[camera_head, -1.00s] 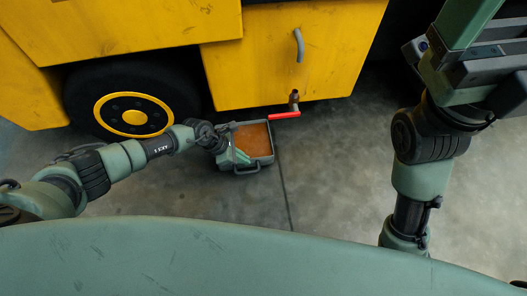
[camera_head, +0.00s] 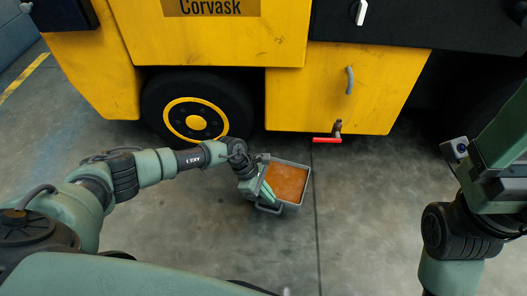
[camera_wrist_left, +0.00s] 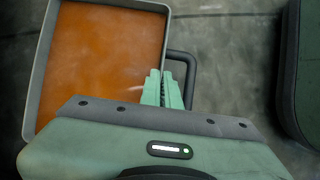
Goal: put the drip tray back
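The drip tray (camera_head: 306,190) is a grey, shallow, open rectangular box with orange-brown contents and a bar handle on its side facing me. It hangs level or nearly so, apparently above the floor, in front of the yellow machine. My left gripper (camera_head: 263,190) reaches it from the left. In the left wrist view, the tray (camera_wrist_left: 37,75) fills the upper left, and the gripper's green fingers (camera_wrist_left: 164,88) are close together at its edge beside the dark handle (camera_wrist_left: 190,62). They look shut on the tray; the exact contact is hidden. My right gripper is out of view.
The yellow machine (camera_head: 352,95) stands behind the tray, with a wheel (camera_head: 195,118) at left. A drain valve with a red lever (camera_head: 327,140) sticks out low, behind and right of the tray. Bare concrete floor (camera_head: 360,220) lies to the right.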

